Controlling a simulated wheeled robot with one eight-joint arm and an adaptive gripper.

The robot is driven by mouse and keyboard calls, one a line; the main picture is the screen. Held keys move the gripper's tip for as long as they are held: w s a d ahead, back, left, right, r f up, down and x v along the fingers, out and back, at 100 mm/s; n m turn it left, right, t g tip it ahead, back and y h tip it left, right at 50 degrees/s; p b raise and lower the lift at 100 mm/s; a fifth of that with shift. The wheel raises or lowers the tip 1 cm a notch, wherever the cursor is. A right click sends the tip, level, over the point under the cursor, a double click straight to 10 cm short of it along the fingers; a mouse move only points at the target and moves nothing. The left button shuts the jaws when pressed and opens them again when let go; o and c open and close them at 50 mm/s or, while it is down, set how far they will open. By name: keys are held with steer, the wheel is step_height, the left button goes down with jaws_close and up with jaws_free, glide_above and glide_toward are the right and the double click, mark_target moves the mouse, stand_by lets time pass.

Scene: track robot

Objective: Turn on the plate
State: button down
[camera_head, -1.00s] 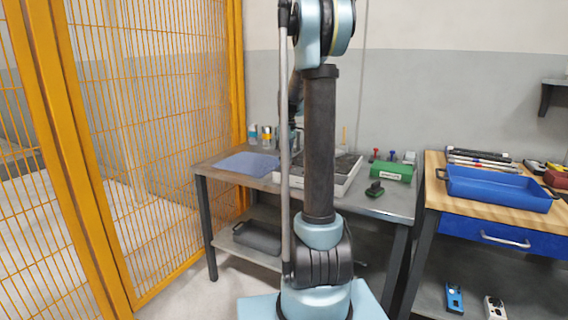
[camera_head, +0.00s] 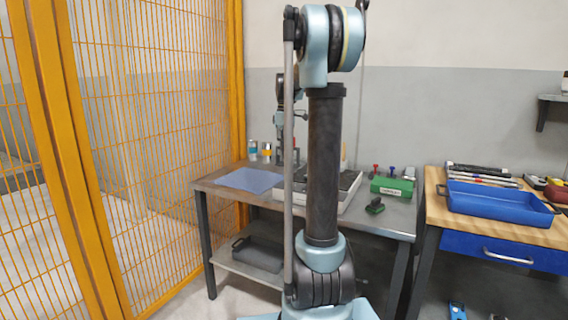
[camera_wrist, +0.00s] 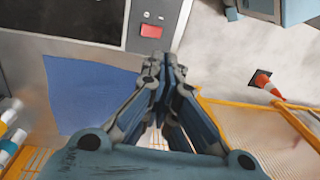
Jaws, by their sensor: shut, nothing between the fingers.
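The plate (camera_head: 346,200) is a low white box with a dark top on the grey bench, partly hidden behind my arm. Whether the switch is on cannot be told. My gripper (camera_wrist: 158,66) is shut and empty, its fingertips in the picture just below the switch. Contact with the panel cannot be judged. In the head view the fingers are mostly hidden behind my arm.
A blue mat (camera_head: 249,180) lies left of the plate, with small bottles (camera_head: 266,152) behind it. A green box (camera_head: 392,187) and a dark green-black item (camera_head: 375,206) are to the right. A yellow mesh fence (camera_head: 160,120) stands left. A blue tray (camera_head: 497,198) sits on the wooden bench.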

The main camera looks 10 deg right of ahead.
steer(key=shift+a+r, duration=0.1)
steer(key=shift+r, duration=0.85)
steer(key=shift+s, duration=0.1)
steer(key=s+a+f+m+t, duration=0.1)
steer(key=s+f+m, duration=0.45)
steer(key=s, duration=0.85)
steer(key=s+a+f+m+t, duration=0.1)
steer(key=s+f+m, duration=0.1)
steer(key=s+f, duration=0.9)
steer(key=s+f+m, duration=0.2)
steer(key=s+f, duration=0.4)
steer(key=s, duration=0.5)
steer(key=shift+f+m+t, duration=0.35)
steer(key=shift+t, duration=0.05)
